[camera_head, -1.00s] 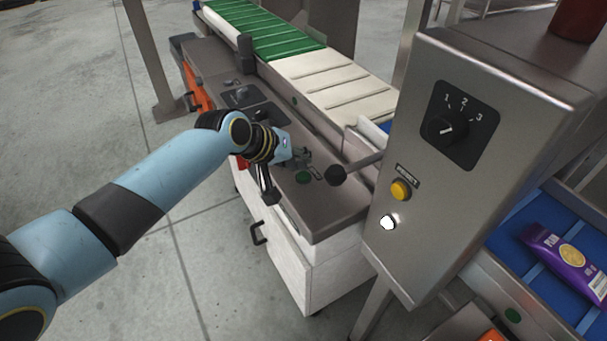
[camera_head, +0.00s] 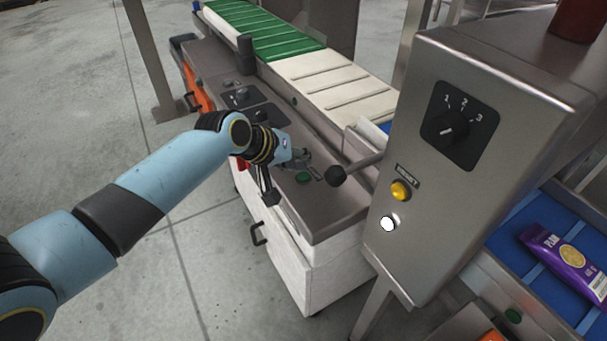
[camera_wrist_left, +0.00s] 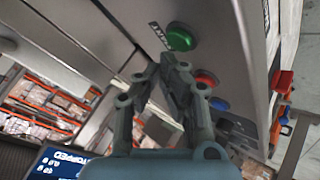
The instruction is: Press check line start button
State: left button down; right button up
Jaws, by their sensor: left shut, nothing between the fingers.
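A green button (camera_head: 303,178) sits on the grey control top of the low machine, with a small dark label beside it. In the left wrist view the green button (camera_wrist_left: 180,38) has a dark label ending in what looks like "ART". My left gripper (camera_head: 304,158) is shut and empty, just behind the green button in the head view. In the wrist view its fingertips (camera_wrist_left: 167,62) are close to the button; I cannot tell whether they touch it. My right gripper is not in view.
A black-knobbed lever (camera_head: 337,176) projects near the green button. A steel box with a dial (camera_head: 447,130), a yellow button (camera_head: 401,190) and a white button (camera_head: 388,223) stands right.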

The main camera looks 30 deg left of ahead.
pick_arm(q)
jog(key=shift+f, duration=0.4)
